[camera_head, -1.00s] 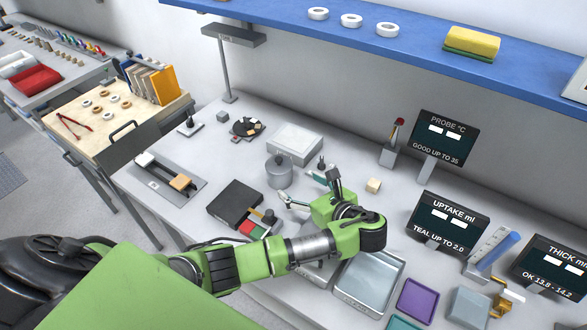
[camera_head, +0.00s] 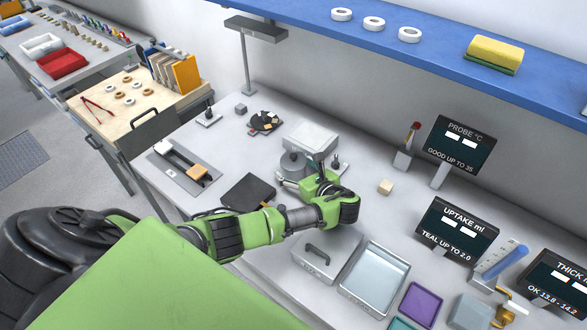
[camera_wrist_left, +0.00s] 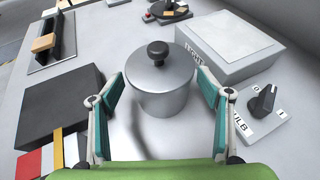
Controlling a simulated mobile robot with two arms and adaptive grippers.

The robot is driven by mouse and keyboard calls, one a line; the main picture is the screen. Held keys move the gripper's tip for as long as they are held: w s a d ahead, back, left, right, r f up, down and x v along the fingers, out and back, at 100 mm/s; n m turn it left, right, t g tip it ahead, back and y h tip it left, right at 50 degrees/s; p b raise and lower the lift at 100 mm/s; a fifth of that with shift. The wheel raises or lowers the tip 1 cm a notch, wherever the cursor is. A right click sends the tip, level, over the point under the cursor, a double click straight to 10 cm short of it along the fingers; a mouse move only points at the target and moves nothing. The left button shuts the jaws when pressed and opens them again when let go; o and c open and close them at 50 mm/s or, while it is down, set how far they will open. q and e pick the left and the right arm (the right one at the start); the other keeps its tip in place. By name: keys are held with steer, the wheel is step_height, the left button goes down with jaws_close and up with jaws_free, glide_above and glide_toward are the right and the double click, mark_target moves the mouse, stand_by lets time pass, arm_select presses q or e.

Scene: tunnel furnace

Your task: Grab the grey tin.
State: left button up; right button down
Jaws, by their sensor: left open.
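The grey tin (camera_head: 292,164) is a round, lidded can with a black knob, standing upright on the bench. It also shows in the left wrist view (camera_wrist_left: 160,85), with its lid on. My left gripper (camera_head: 302,171) is open at the tin's near side. In the left wrist view the teal-padded fingers of my left gripper (camera_wrist_left: 160,90) stand on either side of the tin's near part, with a gap visible on both sides. My right gripper is in neither view.
A pale square box (camera_wrist_left: 228,42) stands close behind the tin on the right. A small labelled block with a black knob (camera_wrist_left: 262,105) is right of the fingers. A dark box (camera_wrist_left: 60,105) lies left. A handled grey lid (camera_head: 328,252) and clear tray (camera_head: 374,280) sit nearer.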

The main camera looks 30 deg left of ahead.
arm_select(q)
steer(key=shift+x, duration=1.05)
steer(key=c, duration=1.2)
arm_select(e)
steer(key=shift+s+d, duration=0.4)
arm_select(q)
steer(key=shift+r, duration=0.2)
steer(key=shift+c, duration=0.2)
